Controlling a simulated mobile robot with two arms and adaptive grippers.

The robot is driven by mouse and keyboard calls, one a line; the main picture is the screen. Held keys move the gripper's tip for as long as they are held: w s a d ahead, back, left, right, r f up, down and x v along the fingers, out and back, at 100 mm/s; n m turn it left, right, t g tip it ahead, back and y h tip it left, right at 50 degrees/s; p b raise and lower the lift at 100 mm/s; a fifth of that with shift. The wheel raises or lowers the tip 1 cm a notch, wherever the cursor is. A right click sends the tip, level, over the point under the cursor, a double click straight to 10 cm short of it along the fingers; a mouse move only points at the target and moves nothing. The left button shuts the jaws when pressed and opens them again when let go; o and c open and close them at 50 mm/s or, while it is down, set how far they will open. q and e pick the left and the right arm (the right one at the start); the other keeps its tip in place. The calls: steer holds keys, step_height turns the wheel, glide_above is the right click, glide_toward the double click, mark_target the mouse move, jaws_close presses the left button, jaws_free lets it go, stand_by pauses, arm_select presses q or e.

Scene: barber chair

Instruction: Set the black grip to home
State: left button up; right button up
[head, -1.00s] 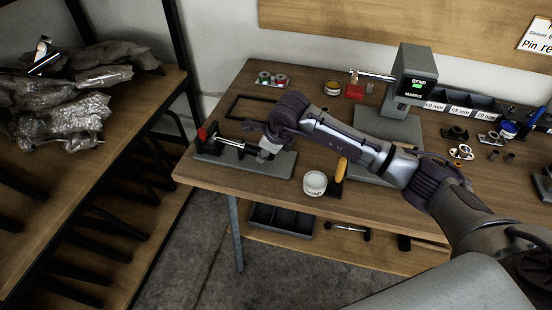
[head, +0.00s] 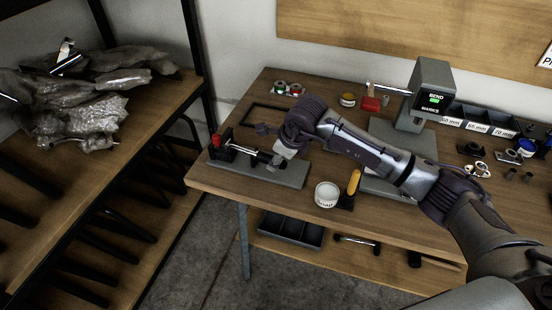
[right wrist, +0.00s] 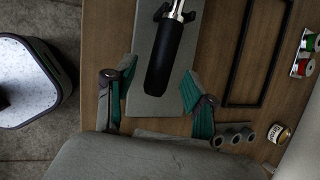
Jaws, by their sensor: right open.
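The black grip (right wrist: 163,58) sits on a chrome rod (right wrist: 178,8) in the right wrist view, above a grey base plate (right wrist: 143,45). In the head view the grip (head: 258,155) shows partly, beside my gripper on the bench fixture. My right gripper (right wrist: 155,92) is open. Its teal-padded fingers stand apart on both sides of the grip's near end, with gaps. In the head view my right gripper (head: 276,145) is over the right part of the fixture. A red and black clamp (head: 220,148) holds the rod's left end. My left gripper is out of view.
A round white tub (head: 327,194) and a yellow-handled tool (head: 353,182) stand right of the fixture. A black frame (head: 268,117) lies behind it. A grey bending device (head: 430,95) stands farther right. A shelf with wrapped parcels (head: 75,100) is at left.

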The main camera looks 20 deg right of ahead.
steer(key=v, duration=0.9)
steer(key=shift+s+r, duration=0.15)
steer(key=shift+r, duration=0.2)
